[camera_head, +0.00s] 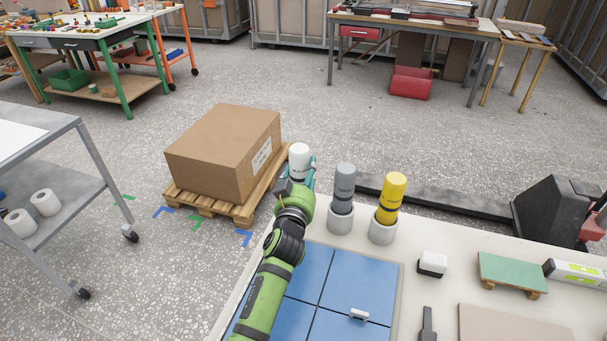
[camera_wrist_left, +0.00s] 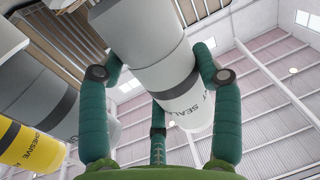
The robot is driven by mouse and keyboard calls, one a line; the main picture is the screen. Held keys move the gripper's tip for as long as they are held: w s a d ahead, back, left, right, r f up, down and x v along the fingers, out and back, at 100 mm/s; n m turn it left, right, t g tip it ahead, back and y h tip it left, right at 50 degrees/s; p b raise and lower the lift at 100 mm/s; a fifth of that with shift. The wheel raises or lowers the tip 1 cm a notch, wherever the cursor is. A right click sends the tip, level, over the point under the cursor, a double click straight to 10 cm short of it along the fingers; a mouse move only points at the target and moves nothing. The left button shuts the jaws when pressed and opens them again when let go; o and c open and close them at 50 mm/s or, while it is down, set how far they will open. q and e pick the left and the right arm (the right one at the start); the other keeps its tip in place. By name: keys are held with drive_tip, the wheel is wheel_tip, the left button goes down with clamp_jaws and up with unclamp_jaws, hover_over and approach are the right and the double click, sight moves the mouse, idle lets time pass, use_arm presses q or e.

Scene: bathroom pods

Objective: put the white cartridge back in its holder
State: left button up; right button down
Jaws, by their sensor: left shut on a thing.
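The white cartridge (camera_head: 299,157) stands roughly upright at the far left corner of the worktop. My left gripper (camera_head: 300,176) is shut around it. In the left wrist view the cartridge (camera_wrist_left: 188,100) shows a dark band and lettering between the green fingers (camera_wrist_left: 160,85). Its lower end is hidden behind my gripper in the head view, and I cannot make out its holder there. To its right, a grey cartridge (camera_head: 345,181) and a yellow cartridge (camera_head: 393,190) stand in round grey holders (camera_head: 340,219) (camera_head: 382,232). My right gripper is not in view.
Blue tiles (camera_head: 311,269) cover the near left of the worktop, with a small white-handled tool (camera_head: 359,314) on them. A white-and-black block (camera_head: 432,263) and a green board (camera_head: 512,270) lie to the right. A cardboard box (camera_head: 222,152) on a pallet stands beyond the worktop.

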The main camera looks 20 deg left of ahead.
sight(302, 169)
use_arm(q)
drive_tip(key=shift+f+b, duration=1.2)
drive_tip(key=shift+f, duration=0.05)
idle(0.5)
drive_tip(key=o, duration=1.6)
drive_tip(key=shift+c, duration=0.2)
drive_tip(key=shift+o, duration=0.8)
drive_tip(key=shift+f, duration=0.15)
drive_tip(key=shift+r+p, duration=2.8)
drive_tip(key=shift+r, duration=0.35)
drive_tip(key=shift+f, duration=0.1)
